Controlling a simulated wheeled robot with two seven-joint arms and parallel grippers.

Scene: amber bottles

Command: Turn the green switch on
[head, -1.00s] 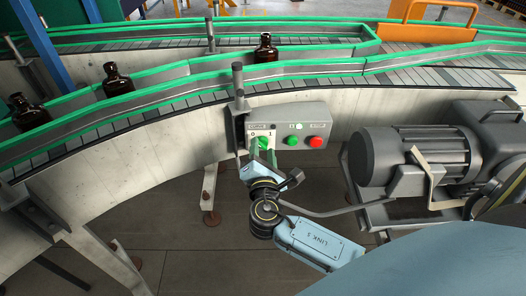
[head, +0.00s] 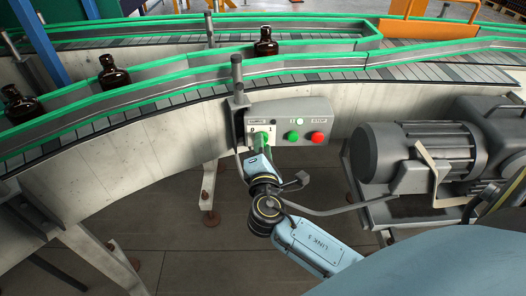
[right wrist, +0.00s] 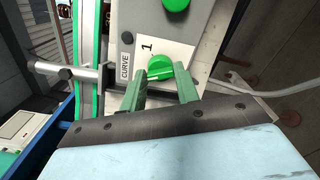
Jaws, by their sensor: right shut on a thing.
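The green switch (head: 263,137) is a rotary knob at the left end of the grey control box on the side of the conveyor. My right gripper (head: 264,144) is at the knob. Its two green fingers (right wrist: 172,82) are on either side of the knob and shut on it. The fingers partly hide the knob, and I cannot tell its exact angle. My left gripper is out of view.
The control box (head: 282,112) also carries a green button (head: 293,135) and a red stop button (head: 317,137). A motor (head: 418,153) stands to the right. Amber bottles (head: 266,46) stand on the conveyor (head: 160,73) above. Open floor lies below the box.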

